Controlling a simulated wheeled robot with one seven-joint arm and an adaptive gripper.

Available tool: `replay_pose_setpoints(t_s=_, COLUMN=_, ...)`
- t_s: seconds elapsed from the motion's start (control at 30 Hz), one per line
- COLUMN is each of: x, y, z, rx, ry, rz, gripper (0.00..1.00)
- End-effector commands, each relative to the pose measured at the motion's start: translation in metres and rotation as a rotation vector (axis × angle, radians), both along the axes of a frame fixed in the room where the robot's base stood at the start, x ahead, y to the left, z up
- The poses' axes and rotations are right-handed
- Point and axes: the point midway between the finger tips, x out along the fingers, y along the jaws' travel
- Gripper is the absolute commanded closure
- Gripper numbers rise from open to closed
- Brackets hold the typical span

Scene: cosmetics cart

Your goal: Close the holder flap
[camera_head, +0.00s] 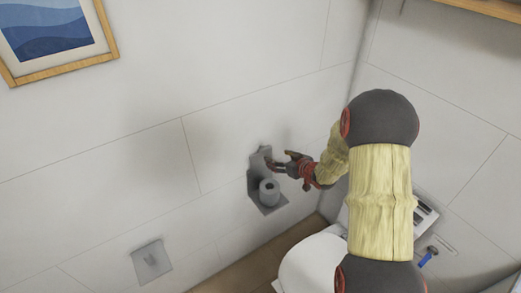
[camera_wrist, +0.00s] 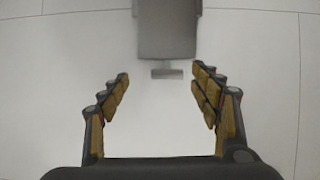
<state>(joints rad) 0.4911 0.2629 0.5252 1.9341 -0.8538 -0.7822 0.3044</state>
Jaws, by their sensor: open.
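A grey paper holder (camera_head: 254,186) is fixed to the wall, with a grey roll (camera_head: 269,190) in its lower part. A grey plate that looks like the flap stands up at its top, partly hidden by my gripper. My gripper (camera_head: 277,163) is beside the upper part of the holder, on its right and in front. In the wrist view, my gripper (camera_wrist: 160,78) has its fingers spread wide with nothing between them. A grey panel of the holder (camera_wrist: 168,28) shows ahead, with a narrow tab below it near the fingertips. I cannot tell whether anything touches.
A white toilet (camera_head: 315,265) stands below and right of the holder. A grey wall plate (camera_head: 151,262) is at the lower left. A framed blue picture (camera_head: 50,30) hangs upper left, and a wooden shelf (camera_head: 490,8) is upper right. The wall left of the holder is clear.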

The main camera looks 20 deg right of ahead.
Motion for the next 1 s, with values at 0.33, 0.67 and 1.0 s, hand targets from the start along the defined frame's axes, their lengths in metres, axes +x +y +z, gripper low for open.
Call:
replay_pose_setpoints(t_s=0.33, x=0.021, y=0.015, z=0.014, rx=0.059, ry=-0.076, rz=0.025, gripper=0.36)
replay_pose_setpoints(t_s=0.67, x=0.065, y=0.024, z=-0.005, rx=0.059, ry=-0.076, rz=0.023, gripper=0.36)
replay_pose_setpoints(t_s=1.0, x=0.078, y=0.026, z=-0.009, rx=0.057, ry=-0.075, rz=0.023, gripper=0.36)
